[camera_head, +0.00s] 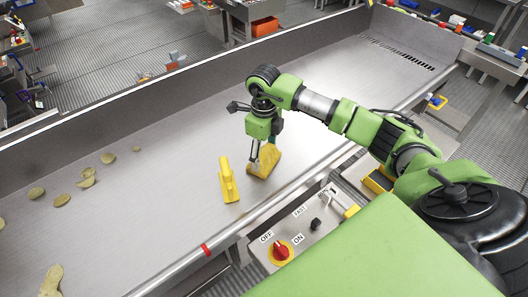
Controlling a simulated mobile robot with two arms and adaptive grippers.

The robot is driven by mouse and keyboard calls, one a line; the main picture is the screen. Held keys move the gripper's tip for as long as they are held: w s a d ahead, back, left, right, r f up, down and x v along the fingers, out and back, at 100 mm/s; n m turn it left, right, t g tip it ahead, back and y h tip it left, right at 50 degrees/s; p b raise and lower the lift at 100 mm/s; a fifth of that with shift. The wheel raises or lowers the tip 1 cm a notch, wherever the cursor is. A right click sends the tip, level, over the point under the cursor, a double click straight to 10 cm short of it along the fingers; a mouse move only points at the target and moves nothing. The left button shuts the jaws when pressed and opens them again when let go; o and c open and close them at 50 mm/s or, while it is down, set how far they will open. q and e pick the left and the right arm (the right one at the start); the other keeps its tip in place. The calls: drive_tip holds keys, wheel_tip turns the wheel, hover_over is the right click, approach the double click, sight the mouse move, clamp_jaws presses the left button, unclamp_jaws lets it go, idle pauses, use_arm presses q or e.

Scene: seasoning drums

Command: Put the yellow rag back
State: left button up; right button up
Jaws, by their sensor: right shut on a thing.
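The yellow rag (266,161) is a mustard-yellow folded cloth on the metal conveyor surface near its front edge. My right gripper (255,161) reaches down from above and is shut on the yellow rag at its left side. The rag's lower edge appears to touch the surface. My left gripper is not in view.
Several chips (87,183) lie at the left. The control panel (305,222) with a red knob (281,252) and a yellow bin (378,181) are in front.

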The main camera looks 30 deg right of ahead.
sight(264, 152)
drive_tip(key=shift+f, duration=0.2)
drive_tip(key=o, duration=1)
drive_tip(key=shift+r, duration=0.1)
drive_tip(key=shift+r, duration=0.25)
drive_tip(key=shift+r+b, duration=1.2)
drive_tip(key=shift+r, duration=4.75)
drive_tip(key=shift+f, duration=0.1)
